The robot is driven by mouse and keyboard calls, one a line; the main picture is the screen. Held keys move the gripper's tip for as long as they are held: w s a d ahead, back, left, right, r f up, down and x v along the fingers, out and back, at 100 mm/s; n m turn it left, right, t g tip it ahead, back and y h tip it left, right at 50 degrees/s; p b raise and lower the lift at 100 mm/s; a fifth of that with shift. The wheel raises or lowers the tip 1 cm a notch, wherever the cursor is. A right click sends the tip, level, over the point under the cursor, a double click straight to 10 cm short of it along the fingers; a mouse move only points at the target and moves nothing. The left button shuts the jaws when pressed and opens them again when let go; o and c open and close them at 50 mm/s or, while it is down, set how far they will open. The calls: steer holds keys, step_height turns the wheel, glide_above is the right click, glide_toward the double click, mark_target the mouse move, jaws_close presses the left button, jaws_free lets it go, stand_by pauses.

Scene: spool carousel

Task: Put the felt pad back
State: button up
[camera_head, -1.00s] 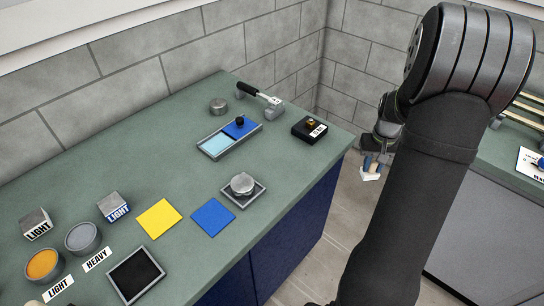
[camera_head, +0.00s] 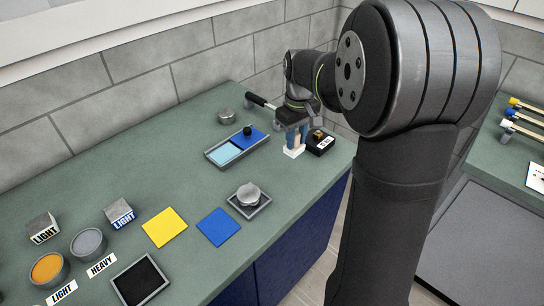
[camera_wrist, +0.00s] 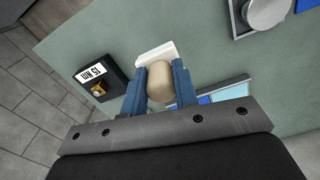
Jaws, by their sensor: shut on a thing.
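My gripper (camera_head: 296,136) is shut on a beige rounded knob (camera_wrist: 160,84) with a flat white pad (camera_wrist: 157,53) at its end; this appears to be the felt pad. In the head view the white pad (camera_head: 294,153) is low at the bench's far right part, between a two-part tray (camera_head: 237,158) and a black box (camera_head: 320,143). I cannot tell whether it touches the bench. The blue fingers hide the knob's sides. The tray has a pale blue and a darker blue part, with a black knob (camera_head: 248,131) on the darker one.
A dark-handled tool (camera_head: 259,101) lies behind my gripper, beside a grey cylinder (camera_head: 228,116). A round metal piece (camera_head: 248,194) sits in a small tray nearer. Blue (camera_head: 218,227) and yellow (camera_head: 164,228) squares lie to the left. The black box (camera_wrist: 100,80) is close by my fingers.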

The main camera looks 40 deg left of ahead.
steer(key=s+a+f, duration=0.1)
steer(key=a, duration=0.1)
steer(key=s+a+f, duration=0.1)
steer(key=a, duration=0.1)
steer(key=a+f, duration=0.2)
steer(key=shift+s+a+f, duration=0.1)
steer(key=shift+s+a, duration=0.05)
steer(key=shift+s, duration=0.25)
steer(key=shift+f, duration=2)
steer(key=shift+f, duration=0.1)
steer(key=o, duration=1)
step_height(320, 180, up, 12)
steer(key=shift+r, duration=0.1)
steer(key=shift+f, duration=4.1)
